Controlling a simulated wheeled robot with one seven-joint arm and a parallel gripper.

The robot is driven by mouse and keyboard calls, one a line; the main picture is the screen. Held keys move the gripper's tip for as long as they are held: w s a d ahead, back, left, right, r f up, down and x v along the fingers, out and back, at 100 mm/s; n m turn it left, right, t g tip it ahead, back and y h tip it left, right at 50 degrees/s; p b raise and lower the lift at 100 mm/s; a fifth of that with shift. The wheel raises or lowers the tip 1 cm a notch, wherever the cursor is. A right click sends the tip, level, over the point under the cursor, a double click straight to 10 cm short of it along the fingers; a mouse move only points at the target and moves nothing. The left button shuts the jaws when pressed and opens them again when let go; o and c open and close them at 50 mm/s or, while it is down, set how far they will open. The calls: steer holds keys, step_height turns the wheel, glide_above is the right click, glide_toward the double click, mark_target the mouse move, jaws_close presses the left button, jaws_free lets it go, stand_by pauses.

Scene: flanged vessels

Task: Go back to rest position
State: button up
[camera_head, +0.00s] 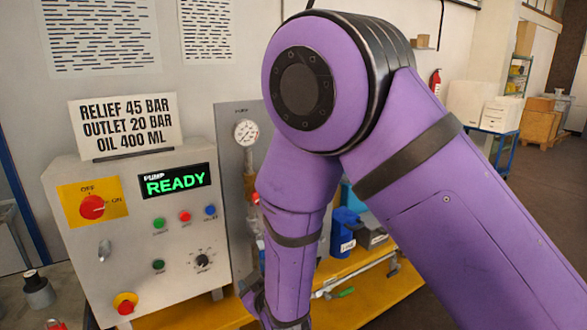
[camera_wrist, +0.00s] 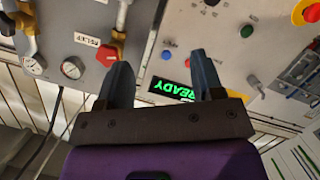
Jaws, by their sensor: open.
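My gripper (camera_wrist: 162,85) is open and empty in the wrist view, its two fingers apart in front of the control panel. In the head view my purple arm bends down in the middle and its lower end runs out at the bottom edge, so the fingers are not seen there. The control box (camera_head: 128,222) stands left of my arm. Its display (camera_head: 175,182) reads READY in green, and the display also shows between the fingers in the wrist view (camera_wrist: 172,90), upside down. A red-and-yellow rotary switch (camera_head: 92,207) and several buttons are on its face.
A gauge (camera_head: 246,132) sits on a grey panel behind my arm. Blue containers (camera_head: 343,228) stand on the yellow bench (camera_head: 375,298). Boxes (camera_head: 500,115) stand far right; open floor lies there.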

steer(key=d+r+m+g+h, duration=0.35)
steer(key=d+r+m, duration=0.25)
steer(key=d+r, duration=1.5)
steer(key=s+d+r+m+g+h, duration=0.1)
steer(key=s+d+r+m+g, duration=0.1)
steer(key=s+d, duration=0.7)
steer(key=s+d+r+m+g+h, duration=0.2)
steer(key=s+d+r, duration=0.3)
steer(key=s+d, duration=0.4)
steer(key=s+m+g, duration=0.1)
steer(key=s, duration=0.5)
steer(key=shift+s+r, duration=0.15)
steer(key=shift+r, duration=0.15)
steer(key=shift+a, duration=0.1)
